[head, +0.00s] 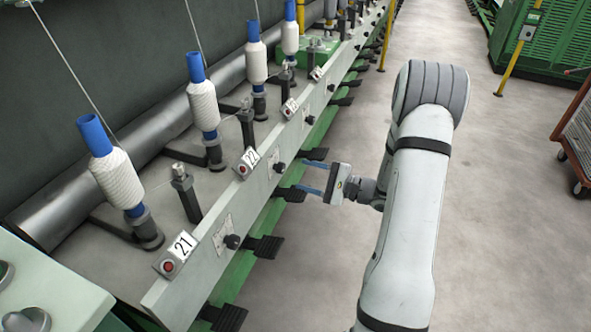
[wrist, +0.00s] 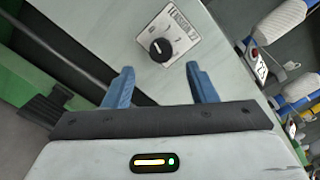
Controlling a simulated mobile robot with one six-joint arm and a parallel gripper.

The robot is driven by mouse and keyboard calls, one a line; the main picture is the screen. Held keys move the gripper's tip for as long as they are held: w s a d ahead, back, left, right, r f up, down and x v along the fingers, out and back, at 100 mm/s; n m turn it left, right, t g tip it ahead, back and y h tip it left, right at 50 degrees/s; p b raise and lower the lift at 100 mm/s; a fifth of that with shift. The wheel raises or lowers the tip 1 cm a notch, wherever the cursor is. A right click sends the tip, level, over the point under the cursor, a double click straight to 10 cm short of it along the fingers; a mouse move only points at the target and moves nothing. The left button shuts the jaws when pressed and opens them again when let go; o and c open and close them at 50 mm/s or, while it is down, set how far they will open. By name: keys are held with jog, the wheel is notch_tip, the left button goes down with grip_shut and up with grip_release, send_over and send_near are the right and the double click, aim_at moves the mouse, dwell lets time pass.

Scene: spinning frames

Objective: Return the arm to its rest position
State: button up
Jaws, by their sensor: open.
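My gripper (head: 314,177) is in the middle of the head view, at the end of my pale grey arm, with its blue fingers pointing left toward the machine's front rail (head: 232,222). In the wrist view my gripper (wrist: 160,88) has its two blue fingers spread apart with nothing between them. Beyond the fingertips is a black knob (wrist: 160,49) on a pale panel, beside a printed label (wrist: 177,24). I cannot tell the exact gap between the fingertips and the rail.
The spinning frame carries several white yarn bobbins (head: 118,177) on blue tubes. Number plates 21 (head: 183,243) and 22 (head: 250,158) sit on the rail, with black pedals (head: 265,246) below. Grey floor (head: 500,230) is open to the right. A wheeled cart (head: 580,135) stands at the right edge.

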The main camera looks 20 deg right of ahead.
jog(key=shift+s+d, duration=0.35)
jog(key=shift+d, duration=0.05)
jog(key=s+a+r+n+g+h+p, duration=0.1)
jog(key=s+a+r+n+g+p, duration=0.3)
jog(key=r, duration=0.3)
jog(key=s+a+r+n+g+h+p, duration=0.1)
jog(key=s+a+r+n+g+p, duration=0.15)
jog(key=s+a+r+p, duration=0.3)
jog(key=s+a+r+n+g+h+p, duration=0.15)
jog(key=s+r+g+p, duration=0.3)
jog(key=r, duration=0.45)
jog(key=s+d+r+n+t+h+p, duration=0.1)
jog(key=s+r+n+h+p, duration=0.1)
jog(key=r+p, duration=0.3)
jog(key=s+d+r+n+t+h+p, duration=0.1)
jog(key=s+r+h+p, duration=0.3)
jog(key=r, duration=0.5)
jog(key=s+d+r+n+t+h+p, duration=0.1)
jog(key=s+d+r+n+h+p, duration=0.2)
jog(key=r+p, duration=0.4)
jog(key=shift+s+d+r+n+h, duration=0.15)
jog(key=shift+s+n+h, duration=0.3)
jog(key=shift+h, duration=0.6)
